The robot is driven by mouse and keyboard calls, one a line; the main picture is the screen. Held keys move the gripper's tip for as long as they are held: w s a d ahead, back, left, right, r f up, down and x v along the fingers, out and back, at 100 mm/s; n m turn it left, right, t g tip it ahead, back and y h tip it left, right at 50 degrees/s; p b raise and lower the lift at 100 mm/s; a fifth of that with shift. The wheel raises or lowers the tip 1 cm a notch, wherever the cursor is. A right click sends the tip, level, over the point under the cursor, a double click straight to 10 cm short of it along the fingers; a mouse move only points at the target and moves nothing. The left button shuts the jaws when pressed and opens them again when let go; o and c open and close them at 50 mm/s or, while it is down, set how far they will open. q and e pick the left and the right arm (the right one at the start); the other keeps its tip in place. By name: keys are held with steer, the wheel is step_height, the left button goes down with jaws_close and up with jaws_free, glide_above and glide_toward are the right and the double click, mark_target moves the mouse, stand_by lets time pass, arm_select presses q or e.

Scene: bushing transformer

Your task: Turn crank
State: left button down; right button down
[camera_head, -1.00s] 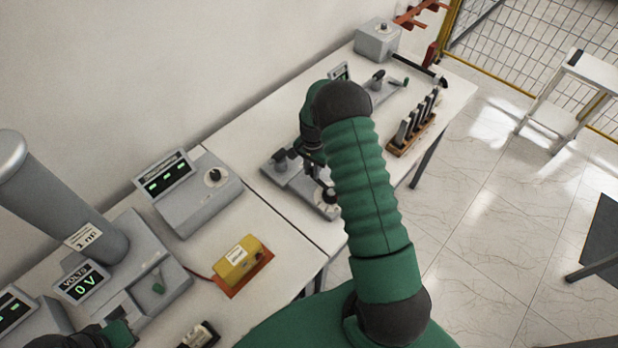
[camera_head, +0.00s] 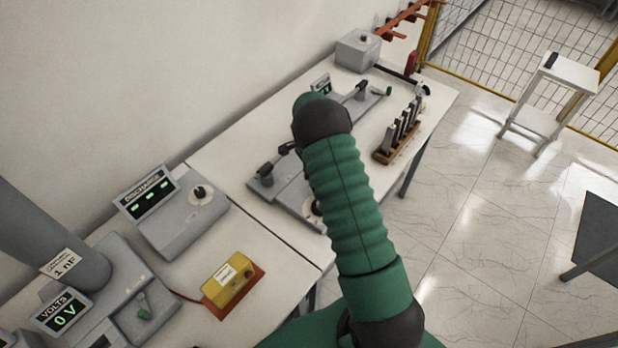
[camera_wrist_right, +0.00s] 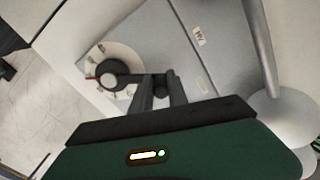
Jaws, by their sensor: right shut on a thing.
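In the right wrist view a black crank (camera_wrist_right: 128,78) has its round hub on a pale dial with a red mark. Its arm runs right to a dark end between the fingertips of my right gripper (camera_wrist_right: 160,84), which is shut on it. The crank sits on a grey base with small white labels. In the head view my green right arm reaches over the middle bench to a grey base plate (camera_head: 268,190) with black knobs. A pale dial (camera_head: 312,207) shows partly beside the arm. The arm hides my right gripper and the crank there. My left gripper is not discernible.
A grey console with a green display (camera_head: 198,192), a yellow box (camera_head: 228,278) and a voltmeter reading 0 V (camera_head: 62,314) stand on the near bench. A wooden rack (camera_head: 398,150) stands right of the arm.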

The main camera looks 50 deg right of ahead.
steer(key=shift+w+d+r, duration=0.1)
steer(key=shift+w, duration=0.1)
steer(key=c, duration=1.4)
jaws_free()
steer(key=shift+c, duration=0.2)
steer(key=shift+o, duration=0.8)
steer(key=shift+d+f, duration=0.1)
steer(key=shift+f, duration=0.1)
step_height(320, 180, up, 17)
steer(key=b, duration=0.3)
steer(key=shift+f, duration=0.15)
steer(key=shift+w, duration=0.1)
steer(key=shift+c, duration=0.3)
